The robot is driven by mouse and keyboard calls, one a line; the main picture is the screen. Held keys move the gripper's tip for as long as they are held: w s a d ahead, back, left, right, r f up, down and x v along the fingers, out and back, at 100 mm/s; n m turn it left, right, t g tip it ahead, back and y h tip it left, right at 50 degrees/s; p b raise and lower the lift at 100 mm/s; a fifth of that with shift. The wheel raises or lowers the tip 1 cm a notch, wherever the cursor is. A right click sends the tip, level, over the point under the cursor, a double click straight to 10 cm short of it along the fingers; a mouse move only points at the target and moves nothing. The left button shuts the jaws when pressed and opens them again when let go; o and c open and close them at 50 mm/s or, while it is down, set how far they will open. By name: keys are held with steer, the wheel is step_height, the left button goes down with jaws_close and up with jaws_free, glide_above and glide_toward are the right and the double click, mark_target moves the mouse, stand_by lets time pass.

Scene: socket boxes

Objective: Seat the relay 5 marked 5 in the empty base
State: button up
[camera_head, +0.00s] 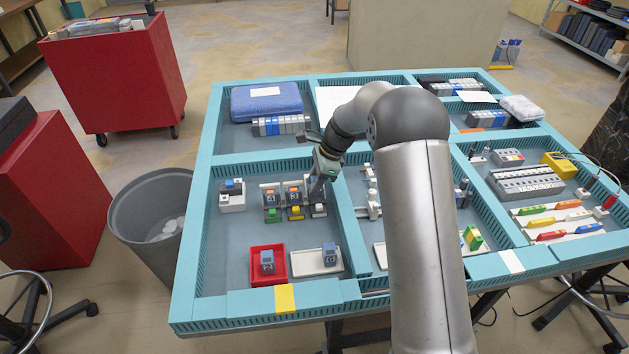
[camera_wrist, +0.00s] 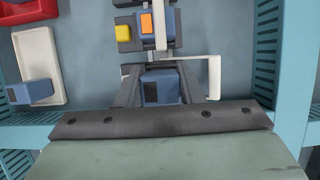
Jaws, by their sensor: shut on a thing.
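My gripper (camera_head: 318,190) is over the right end of a row of relay bases in the left compartment. In the wrist view its fingers (camera_wrist: 160,90) are shut on a blue relay (camera_wrist: 161,86) with a dark patch; I cannot read its marking. A base (camera_head: 318,211) shows under the gripper in the head view, partly hidden by it. I cannot tell whether the held relay touches it. Beside it, relays with orange labels stand in the middle base (camera_head: 294,197) and left base (camera_head: 270,198). The neighbouring relay (camera_wrist: 154,26) shows ahead in the wrist view, with a yellow block (camera_wrist: 123,33) beside it.
A red tray (camera_head: 256,281) and a white tray (camera_head: 302,272) each hold one blue relay, nearer the front edge. A white-based device (camera_head: 232,201) stands left of the row. A white bracket (camera_wrist: 214,78) is close to the right finger. Teal divider walls (camera_head: 350,225) bound the compartment.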

steer(key=shift+f+b, duration=0.45)
steer(key=shift+f, duration=0.6)
stand_by(0.8)
